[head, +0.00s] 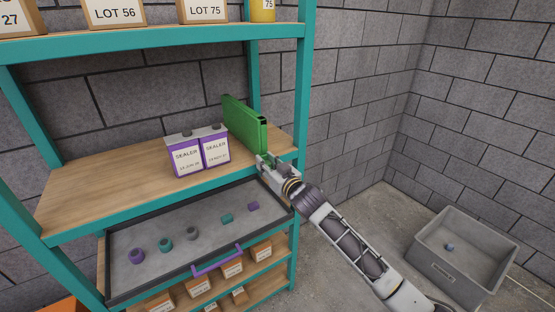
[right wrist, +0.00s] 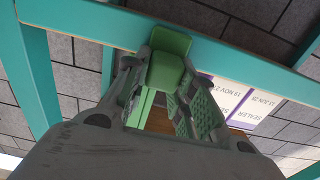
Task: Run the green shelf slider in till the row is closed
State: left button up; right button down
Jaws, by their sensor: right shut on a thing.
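The green shelf slider (head: 243,122) stands upright like a panel on the wooden middle shelf, near its right end. Two white-and-purple SEALER cans, one left (head: 185,158) and one right (head: 215,149), stand side by side left of it. A strip of bare shelf shows between the right can and the slider. My right gripper (head: 266,160) is at the slider's front end, at the shelf's front edge. In the right wrist view its fingers are shut on the green slider's end (right wrist: 167,62), with the can labels (right wrist: 230,98) to the right. My left gripper is out of view.
A grey tray (head: 205,213) with several small parts and a purple handle juts out below the shelf. Teal posts (head: 303,80) frame the shelves. Boxes stand on the upper and lower shelves. A grey bin (head: 432,262) stands on the floor at right. The shelf left of the cans is clear.

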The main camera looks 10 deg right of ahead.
jog(key=s+a, duration=0.1)
jog(key=a, duration=0.1)
jog(key=s+a, duration=0.1)
jog(key=a, duration=0.4)
jog(key=shift+s+a, duration=0.3)
jog(key=shift+s, duration=0.1)
jog(key=c, duration=1.2)
grip_release()
jog(key=shift+o, duration=0.2)
jog(key=shift+s+d, duration=0.1)
jog(key=v, duration=1.1)
jog(key=shift+s, duration=0.4)
jog(key=shift+d, duration=0.1)
